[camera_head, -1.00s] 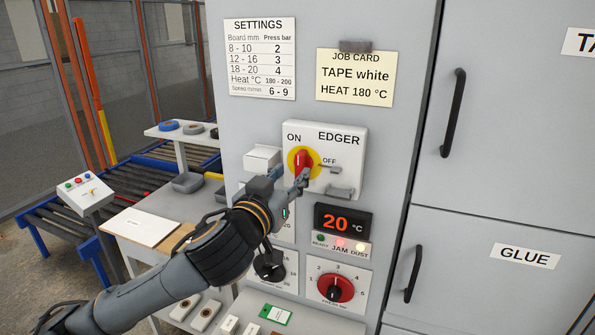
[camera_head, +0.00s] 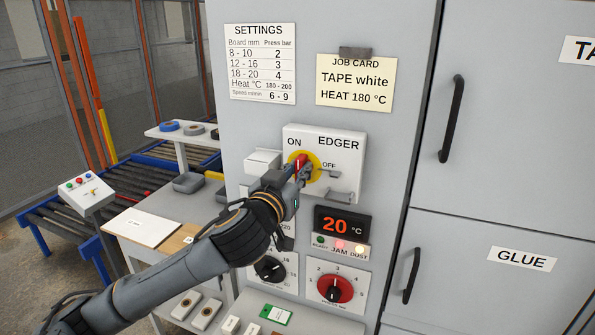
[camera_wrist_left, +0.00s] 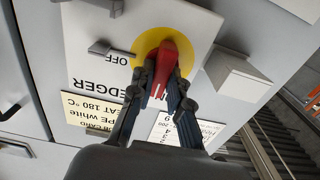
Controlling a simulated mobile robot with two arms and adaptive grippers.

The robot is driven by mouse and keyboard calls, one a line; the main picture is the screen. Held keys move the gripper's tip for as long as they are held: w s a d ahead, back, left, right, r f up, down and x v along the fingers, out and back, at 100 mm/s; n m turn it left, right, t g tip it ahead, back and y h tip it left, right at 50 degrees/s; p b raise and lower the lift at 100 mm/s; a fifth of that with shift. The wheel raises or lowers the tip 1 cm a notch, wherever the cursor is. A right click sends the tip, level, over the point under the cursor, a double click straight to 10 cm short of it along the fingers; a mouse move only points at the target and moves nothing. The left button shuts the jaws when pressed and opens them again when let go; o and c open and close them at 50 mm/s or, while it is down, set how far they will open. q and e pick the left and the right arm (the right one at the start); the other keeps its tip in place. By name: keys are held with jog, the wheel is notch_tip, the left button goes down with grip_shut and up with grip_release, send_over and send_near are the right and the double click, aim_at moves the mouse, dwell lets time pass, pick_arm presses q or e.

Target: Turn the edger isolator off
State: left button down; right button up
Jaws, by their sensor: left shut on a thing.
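The edger isolator (camera_head: 346,158) is a white box on the grey cabinet, with ON at its upper left and OFF at the right. Its red handle (camera_head: 302,159) sits on a yellow disc (camera_head: 316,166) and stands roughly upright, near the ON side. My left gripper (camera_head: 301,171) is at the handle and partly hides it and the disc. In the left wrist view, its two fingers (camera_wrist_left: 165,82) are shut on the red handle (camera_wrist_left: 167,62), one on each side, over the yellow disc (camera_wrist_left: 190,47). My right gripper is not in view.
A hasp-like grey bracket (camera_head: 341,196) juts out at the isolator's lower right. A white box (camera_head: 263,160) stands out close to its left. Below are a display reading 20 °C (camera_head: 342,222) and a red-ringed dial (camera_head: 335,289). Cabinet doors with black handles (camera_head: 452,115) are at the right.

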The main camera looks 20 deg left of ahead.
pick_arm(q)
jog(key=shift+m, duration=0.4)
jog(key=m+p, duration=0.2)
jog(key=m, duration=0.3)
jog(key=m+p, duration=0.3)
jog(key=m, duration=0.3)
jog(key=m+p, duration=0.3)
jog(key=m, duration=0.3)
jog(key=shift+d+f, duration=0.3)
dwell(0.4)
jog(key=c, duration=1.3)
grip_release()
jog(key=shift+s, duration=0.1)
